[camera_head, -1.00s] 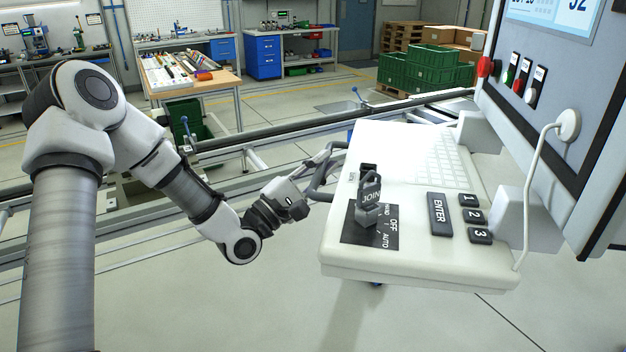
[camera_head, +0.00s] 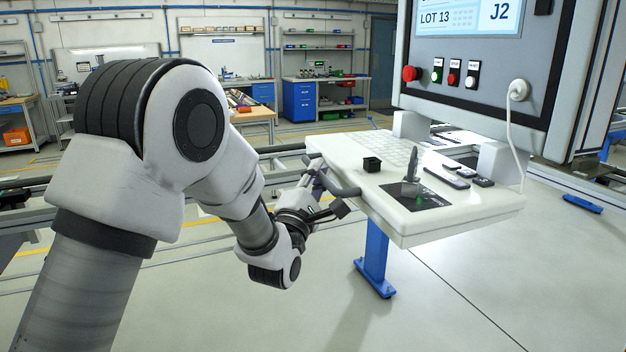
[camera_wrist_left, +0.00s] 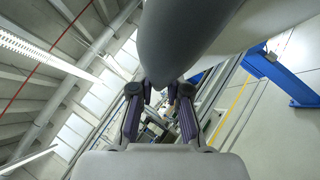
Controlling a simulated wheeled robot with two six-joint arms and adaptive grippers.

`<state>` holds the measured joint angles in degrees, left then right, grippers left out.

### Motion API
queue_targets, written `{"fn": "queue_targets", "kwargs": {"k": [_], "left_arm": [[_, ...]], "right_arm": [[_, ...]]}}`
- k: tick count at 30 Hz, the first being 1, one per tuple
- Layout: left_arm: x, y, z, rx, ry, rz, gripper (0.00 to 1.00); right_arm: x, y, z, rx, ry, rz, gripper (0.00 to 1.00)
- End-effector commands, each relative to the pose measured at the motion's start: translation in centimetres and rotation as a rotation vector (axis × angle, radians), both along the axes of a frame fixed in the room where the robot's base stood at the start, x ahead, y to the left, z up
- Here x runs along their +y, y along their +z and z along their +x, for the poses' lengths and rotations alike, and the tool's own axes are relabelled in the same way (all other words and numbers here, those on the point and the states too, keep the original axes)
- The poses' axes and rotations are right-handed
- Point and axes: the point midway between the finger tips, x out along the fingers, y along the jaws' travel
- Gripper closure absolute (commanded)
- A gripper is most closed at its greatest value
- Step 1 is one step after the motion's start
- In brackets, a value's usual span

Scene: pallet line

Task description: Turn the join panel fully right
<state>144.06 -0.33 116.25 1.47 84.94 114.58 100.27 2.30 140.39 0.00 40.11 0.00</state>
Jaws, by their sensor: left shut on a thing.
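The join panel is a white console desk (camera_head: 450,212) with a keyboard and a large grey screen housing (camera_head: 480,92) above it, in the middle and right of the head view. A grey JOIN knob (camera_head: 412,172) stands on a black plate on the desk. A dark grey bar handle (camera_head: 345,190) is on the desk's left edge. My left gripper (camera_head: 320,192) is shut on this handle. In the left wrist view the thick grey handle (camera_wrist_left: 172,45) fills the space beyond the two fingers (camera_wrist_left: 160,92). My right gripper is not in view.
A blue post (camera_head: 375,258) stands below the desk. A rail line (camera_head: 270,150) runs behind the handle. Workbenches and a blue cabinet (camera_head: 300,101) are at the back. The floor in front of the console is clear.

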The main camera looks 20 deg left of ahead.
Motion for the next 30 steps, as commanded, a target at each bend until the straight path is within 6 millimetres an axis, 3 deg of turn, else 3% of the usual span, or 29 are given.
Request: {"fn": "queue_targets", "kwargs": {"k": [13, 14, 15, 25, 30], "left_arm": [[-0.1, 0.2, 0.0, -0.003, 0.013, 0.001, 1.0], [-0.1, 0.2, 0.0, -0.003, 0.013, 0.001, 0.78], [-0.1, 0.2, 0.0, -0.004, 0.012, 0.001, 0.73], [-0.1, 0.0, -0.2, -0.003, 0.013, 0.001, 0.73], [-0.2, -1.1, -2.7, 0.001, 0.013, 0.002, 0.73]], "right_arm": [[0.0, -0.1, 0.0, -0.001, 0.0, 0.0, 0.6], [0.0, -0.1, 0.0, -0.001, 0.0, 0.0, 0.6], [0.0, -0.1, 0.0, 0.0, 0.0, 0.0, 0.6], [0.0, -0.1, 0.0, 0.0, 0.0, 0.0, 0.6], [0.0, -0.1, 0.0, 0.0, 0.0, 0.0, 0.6]]}}
